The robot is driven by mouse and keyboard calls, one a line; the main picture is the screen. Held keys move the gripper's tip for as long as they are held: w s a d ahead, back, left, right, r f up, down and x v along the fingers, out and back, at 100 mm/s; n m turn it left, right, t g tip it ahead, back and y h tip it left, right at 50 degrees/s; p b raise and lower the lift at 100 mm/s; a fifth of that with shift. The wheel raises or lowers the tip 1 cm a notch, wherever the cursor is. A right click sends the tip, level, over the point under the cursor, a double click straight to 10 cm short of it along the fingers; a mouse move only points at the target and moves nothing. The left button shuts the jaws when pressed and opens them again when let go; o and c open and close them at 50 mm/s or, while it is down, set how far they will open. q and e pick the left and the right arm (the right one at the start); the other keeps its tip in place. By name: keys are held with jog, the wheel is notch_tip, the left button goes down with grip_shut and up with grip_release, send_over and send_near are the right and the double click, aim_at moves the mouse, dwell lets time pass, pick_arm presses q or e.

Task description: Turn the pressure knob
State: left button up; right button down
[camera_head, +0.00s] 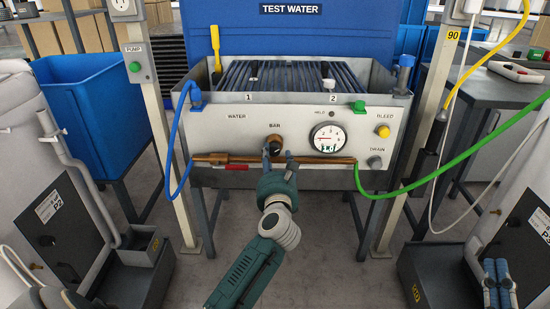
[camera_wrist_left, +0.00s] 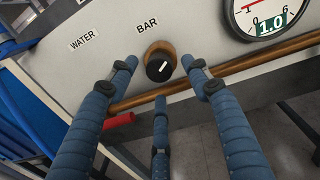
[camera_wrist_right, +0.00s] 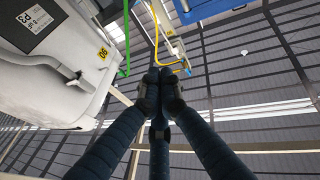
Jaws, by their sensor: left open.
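The pressure knob (camera_head: 274,144), black with a white mark on a brass collar, sits under the label BAR on the grey panel (camera_head: 220,135). In the left wrist view the knob (camera_wrist_left: 158,67) appears between the spread fingertips of my left gripper (camera_wrist_left: 160,72), with its white mark tilted. My left gripper (camera_head: 277,158) is open just in front of the knob; I cannot tell whether any finger touches it. The round gauge (camera_head: 328,138) to the right shows 1.0 in the left wrist view (camera_wrist_left: 268,20). My right gripper (camera_head: 497,268) is shut and empty at the lower right, away from the panel.
A copper pipe (camera_head: 230,159) runs across the panel below the knob, with a red handle (camera_head: 232,168). A blue hose (camera_head: 170,140) and a green hose (camera_head: 440,180) connect at the sides.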

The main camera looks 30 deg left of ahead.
aim_at(274, 150)
pick_arm(q)
jog(key=shift+x, duration=1.2)
pick_arm(e)
jog(key=r, duration=0.1)
jog(key=s+r+t, duration=0.1)
jog(key=r, duration=0.1)
jog(key=shift+r+y, duration=0.1)
jog(key=shift+y, duration=0.3)
